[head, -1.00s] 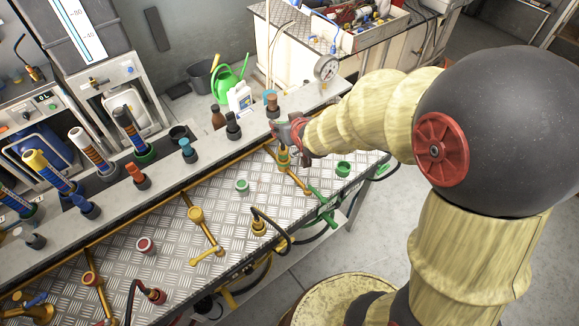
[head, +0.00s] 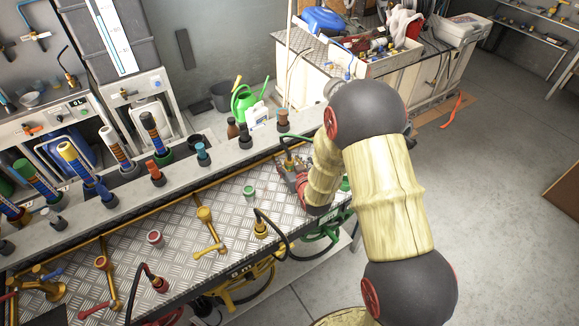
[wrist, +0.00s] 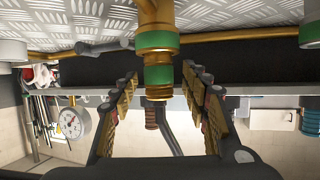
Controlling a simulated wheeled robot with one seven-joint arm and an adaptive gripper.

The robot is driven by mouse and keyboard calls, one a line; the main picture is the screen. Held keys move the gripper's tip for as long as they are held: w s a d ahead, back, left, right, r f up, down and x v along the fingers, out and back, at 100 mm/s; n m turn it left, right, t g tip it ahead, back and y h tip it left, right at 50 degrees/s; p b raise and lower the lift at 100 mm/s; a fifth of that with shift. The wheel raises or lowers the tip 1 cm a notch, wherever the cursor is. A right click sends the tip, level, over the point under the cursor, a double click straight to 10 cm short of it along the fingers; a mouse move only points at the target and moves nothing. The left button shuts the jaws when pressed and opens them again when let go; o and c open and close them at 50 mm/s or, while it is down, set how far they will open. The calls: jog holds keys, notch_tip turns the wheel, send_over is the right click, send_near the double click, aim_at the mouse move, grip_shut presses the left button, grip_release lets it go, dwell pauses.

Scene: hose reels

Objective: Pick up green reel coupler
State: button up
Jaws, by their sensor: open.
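The green reel coupler (wrist: 158,68) is a brass fitting with green bands, seen close up in the wrist view. Its upper brass part runs out of the top of that picture, and a dark hose shows just beyond its lower end. My gripper (wrist: 157,92) is open, with one finger on each side of the coupler's lower part and a visible gap on both sides. In the head view my gripper (head: 291,177) is low over the far right part of the bench, beside the coupler (head: 288,160), which it partly hides.
The tread-plate bench (head: 180,235) carries a yellow valve (head: 205,217), a yellow-banded coupler (head: 260,228), a red one (head: 160,285) and a green cap (head: 249,191). A grey ledge (head: 130,192) with several upright fittings runs behind. A pressure gauge (wrist: 70,122) shows in the wrist view.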

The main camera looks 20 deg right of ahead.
jog(key=shift+x, duration=2.4)
jog(key=c, duration=1.1)
grip_shut()
